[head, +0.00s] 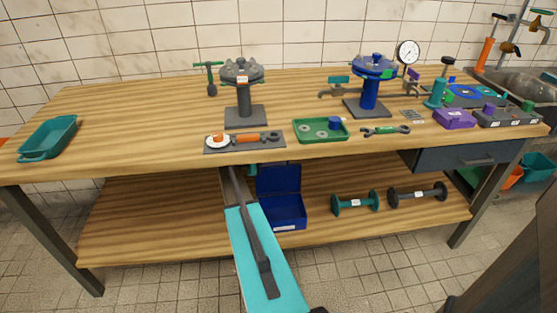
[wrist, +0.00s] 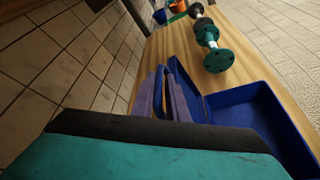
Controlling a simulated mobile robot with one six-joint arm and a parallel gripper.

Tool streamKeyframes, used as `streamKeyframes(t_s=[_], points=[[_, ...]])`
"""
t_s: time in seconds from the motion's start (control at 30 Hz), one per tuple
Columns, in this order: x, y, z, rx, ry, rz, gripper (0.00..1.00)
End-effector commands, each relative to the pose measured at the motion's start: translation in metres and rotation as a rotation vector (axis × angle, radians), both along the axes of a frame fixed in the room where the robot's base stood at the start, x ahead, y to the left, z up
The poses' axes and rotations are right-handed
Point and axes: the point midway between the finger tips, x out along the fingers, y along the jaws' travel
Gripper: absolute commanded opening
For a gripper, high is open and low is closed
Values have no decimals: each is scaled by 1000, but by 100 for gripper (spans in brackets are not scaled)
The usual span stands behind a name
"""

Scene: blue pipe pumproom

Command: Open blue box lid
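The blue box (head: 284,214) sits on the lower shelf with its lid (head: 279,179) raised about upright at the back, so its inside shows. In the wrist view the open box (wrist: 262,118) is at the right and its raised lid (wrist: 186,88) stands near the middle. My gripper (wrist: 163,92) shows there as greyish-purple fingers close beside the lid, on its outer side. The fingers look near each other, but whether they touch the lid is unclear. In the head view my arm covers the area left of the box, and the fingertips are hidden.
A teal dumbbell (head: 355,202) and a dark dumbbell (head: 417,194) lie right of the box on the lower shelf (head: 150,221). The tabletop (head: 140,113) hangs close above. The shelf's left part is clear. A tiled wall (wrist: 62,62) runs along the left in the wrist view.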

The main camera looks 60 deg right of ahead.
Motion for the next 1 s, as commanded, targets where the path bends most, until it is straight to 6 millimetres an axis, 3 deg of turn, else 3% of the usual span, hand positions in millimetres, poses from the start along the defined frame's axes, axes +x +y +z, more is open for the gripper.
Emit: streamKeyframes(t_s=[0.03,0.27,1.0], points=[[0,7,-5,10,-1,3,17],[5,3,-2,8,-2,5,17],[23,27,13,4,0,5,17]])
